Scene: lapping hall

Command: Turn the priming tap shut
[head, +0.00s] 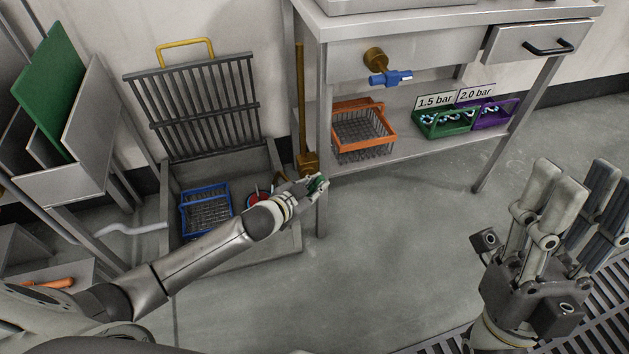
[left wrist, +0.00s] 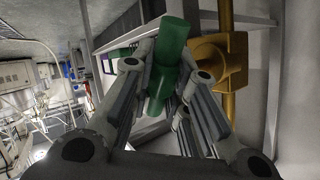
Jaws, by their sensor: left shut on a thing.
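A brass pipe (head: 301,100) runs down the bench's left leg to a brass valve body (head: 308,162), which also shows large in the left wrist view (left wrist: 222,62). A green handle (left wrist: 170,60) is beside that brass body. It looks like the priming tap's handle; their joint is not clear. My left gripper (head: 317,184) is shut on the green handle, with fingers on both sides of it in the left wrist view. Only a little green shows in the head view. My right gripper (head: 584,190) is open and empty over the floor at the right.
A blue-handled tap (head: 390,78) hangs under the bench. An orange basket (head: 363,113), a green crate (head: 443,128) and a purple crate (head: 497,120) stand on the lower shelf.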

